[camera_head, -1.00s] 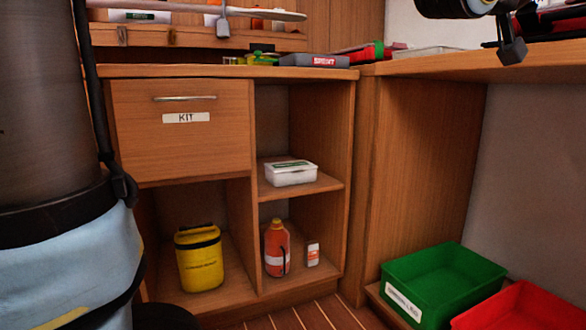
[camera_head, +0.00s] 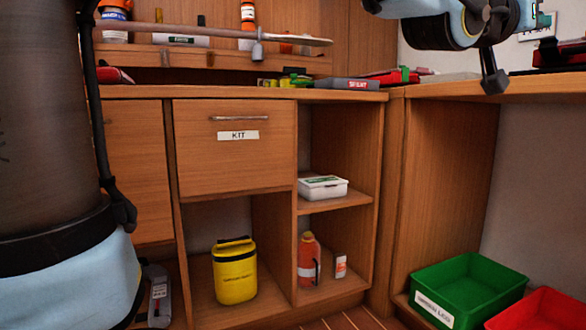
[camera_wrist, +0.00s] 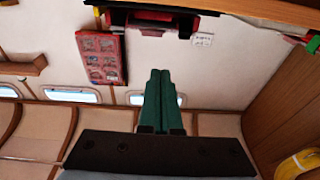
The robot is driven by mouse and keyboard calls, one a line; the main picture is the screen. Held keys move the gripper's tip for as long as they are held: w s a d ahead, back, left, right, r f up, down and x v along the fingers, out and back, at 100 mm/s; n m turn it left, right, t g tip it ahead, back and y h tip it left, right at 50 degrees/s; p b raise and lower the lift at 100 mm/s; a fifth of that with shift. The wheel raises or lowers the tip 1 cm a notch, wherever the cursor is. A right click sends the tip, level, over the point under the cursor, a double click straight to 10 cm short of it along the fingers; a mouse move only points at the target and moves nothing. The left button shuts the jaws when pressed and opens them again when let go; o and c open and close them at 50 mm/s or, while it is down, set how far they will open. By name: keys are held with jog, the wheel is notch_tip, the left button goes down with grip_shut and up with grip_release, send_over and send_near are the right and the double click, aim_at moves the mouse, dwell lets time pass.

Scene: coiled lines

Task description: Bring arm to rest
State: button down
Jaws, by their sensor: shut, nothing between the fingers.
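In the wrist view my gripper (camera_wrist: 160,100) shows as two green fingers side by side, closed together with nothing between them. The fingers stand clear of the pale wall behind them. In the head view part of my arm (camera_head: 455,22) hangs at the top right, above the right-hand worktop.
A wooden cabinet with a closed KIT drawer (camera_head: 238,160) stands ahead. Its open shelves hold a white box (camera_head: 322,188), a yellow container (camera_head: 235,272) and an orange bottle (camera_head: 308,260). Green (camera_head: 468,290) and red (camera_head: 540,312) bins stand at the lower right. Yellow coiled line (camera_wrist: 300,165) shows in the wrist view.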

jog(key=w+a+f+n+t+y+p, duration=0.35)
jog(key=w+a+f+y, duration=0.45)
jog(key=w+f, duration=0.55)
jog(key=w+a+f+n+g+y+p, duration=0.2)
jog(key=w+a+f+n+y, duration=0.3)
jog(key=a+f, duration=0.7)
jog(key=s+a+f+n+g+y+p, duration=0.1)
jog(key=s+a+f+g+y+p, duration=0.2)
jog(key=a, duration=0.6)
jog(key=s+a+f+n+g+y, duration=0.1)
jog(key=s+a+f+n, duration=0.15)
jog(key=a+f, duration=0.45)
jog(key=s+a+f+n+g+y+p, duration=0.1)
jog(key=s+a+f+g+p, duration=0.2)
jog(key=a, duration=0.8)
notch_tip(320, 180, up, 39)
jog(key=s+p, duration=0.1)
jog(key=p, duration=3.5)
jog(key=shift+a+p, duration=0.15)
jog(key=shift+p, duration=0.15)
jog(key=shift+s+f, duration=0.1)
jog(key=shift+f, duration=0.05)
